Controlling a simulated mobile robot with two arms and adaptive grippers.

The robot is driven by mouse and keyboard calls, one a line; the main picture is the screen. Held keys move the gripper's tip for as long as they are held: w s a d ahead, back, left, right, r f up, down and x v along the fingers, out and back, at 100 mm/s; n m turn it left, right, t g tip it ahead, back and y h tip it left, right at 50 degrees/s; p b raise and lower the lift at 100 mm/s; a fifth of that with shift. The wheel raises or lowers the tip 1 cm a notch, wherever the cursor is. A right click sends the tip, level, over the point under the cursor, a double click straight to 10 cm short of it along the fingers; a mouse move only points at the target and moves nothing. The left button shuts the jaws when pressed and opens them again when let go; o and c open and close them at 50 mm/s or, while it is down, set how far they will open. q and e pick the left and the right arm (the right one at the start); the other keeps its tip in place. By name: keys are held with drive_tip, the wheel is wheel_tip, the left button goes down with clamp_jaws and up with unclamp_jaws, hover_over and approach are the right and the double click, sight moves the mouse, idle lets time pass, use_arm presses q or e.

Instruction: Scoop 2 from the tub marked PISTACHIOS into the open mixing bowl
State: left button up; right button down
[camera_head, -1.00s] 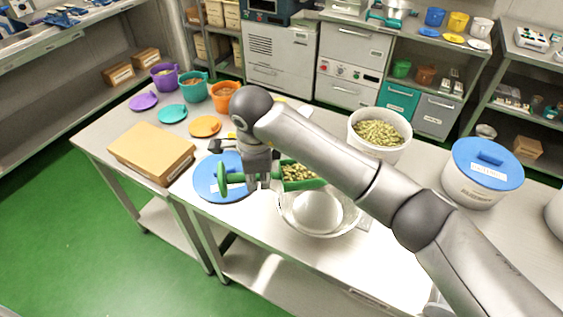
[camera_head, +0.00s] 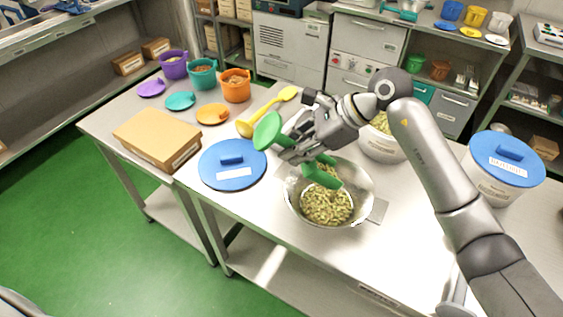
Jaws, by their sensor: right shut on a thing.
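My right gripper (camera_head: 290,150) is shut on the green scoop (camera_head: 267,131). The scoop's trough (camera_head: 318,174) is tipped over the mixing bowl (camera_head: 366,200), with some green nuts still showing at it. A heap of pistachio-like pieces (camera_head: 326,206) lies in the bowl's bottom. The open white tub (camera_head: 382,150) stands behind my right wrist, partly hidden, with green nuts inside. Its marking cannot be seen. The blue lid (camera_head: 232,164) lies flat left of the bowl. My left gripper is not in view.
A cardboard box (camera_head: 157,138) lies on the left of the table. Purple (camera_head: 174,64), teal (camera_head: 203,74) and orange (camera_head: 236,85) small tubs stand behind, their lids in front. A blue-lidded tub (camera_head: 501,167) stands at right.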

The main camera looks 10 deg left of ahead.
drive_tip(key=d+r+y+b, duration=0.1)
drive_tip(key=w+d+r+y+b, duration=0.1)
drive_tip(key=d+y+b, duration=0.1)
drive_tip(key=shift+w+d+r+g, duration=0.1)
drive_tip(key=shift+d+g, duration=0.05)
drive_tip(key=shift+g, duration=0.25)
drive_tip(key=shift+w+d+r+m+y+b, duration=0.25)
drive_tip(key=shift+d+r+y+b, duration=0.25)
drive_tip(key=shift+b, duration=0.25)
drive_tip(key=shift+d+r, duration=0.2)
drive_tip(key=shift+r, duration=0.25)
wheel_tip(320, 180, up, 5)
drive_tip(key=t+h+p, duration=0.1)
drive_tip(key=h+p, duration=0.2)
drive_tip(key=h, duration=0.3)
drive_tip(key=n+t+h+p, duration=0.1)
drive_tip(key=t+h+p, duration=0.1)
drive_tip(key=h+p, duration=0.2)
drive_tip(key=shift+a+h, duration=0.1)
drive_tip(key=shift+h, duration=0.9)
drive_tip(key=shift+f, duration=0.1)
